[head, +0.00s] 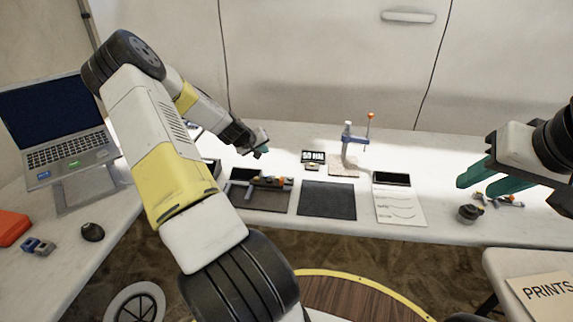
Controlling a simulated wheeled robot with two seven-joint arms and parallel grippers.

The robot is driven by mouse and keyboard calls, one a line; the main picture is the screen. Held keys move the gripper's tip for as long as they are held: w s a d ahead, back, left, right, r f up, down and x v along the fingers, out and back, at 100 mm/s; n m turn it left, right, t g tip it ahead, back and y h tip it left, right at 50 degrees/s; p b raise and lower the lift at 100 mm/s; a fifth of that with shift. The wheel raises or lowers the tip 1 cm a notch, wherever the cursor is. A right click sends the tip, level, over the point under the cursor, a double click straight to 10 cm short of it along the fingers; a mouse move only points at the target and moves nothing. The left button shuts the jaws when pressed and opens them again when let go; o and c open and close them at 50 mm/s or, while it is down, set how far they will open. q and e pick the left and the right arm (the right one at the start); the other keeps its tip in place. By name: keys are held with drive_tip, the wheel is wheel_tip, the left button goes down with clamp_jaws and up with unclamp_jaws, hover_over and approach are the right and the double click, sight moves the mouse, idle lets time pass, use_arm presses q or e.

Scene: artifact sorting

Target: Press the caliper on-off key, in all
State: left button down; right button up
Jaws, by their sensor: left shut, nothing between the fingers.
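A small black display with pale characters (313,156) stands at the back middle of the table; I cannot make out its text or any key on it. No caliper can be told for sure at this size. My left gripper (262,150) is shut and empty, above the table to the left of the display and apart from it. Its tips are small and partly hidden by its own wrist. My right gripper (488,177) has teal fingers spread apart with nothing between them, above the right part of the table.
A dark tray (272,203) holds small coloured pieces. Beside it lie a bare dark mat (327,201) and a printed sheet (401,208) with a black device (391,179). A laptop (62,130) is left.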

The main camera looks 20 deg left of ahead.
sight(266, 177)
use_arm(q)
drive_tip(key=shift+f, duration=0.1)
drive_tip(key=shift+f, duration=4.35)
drive_tip(key=shift+f, duration=0.2)
drive_tip(key=shift+f, duration=0.2)
drive_tip(key=shift+f, duration=0.35)
drive_tip(key=shift+r, duration=0.8)
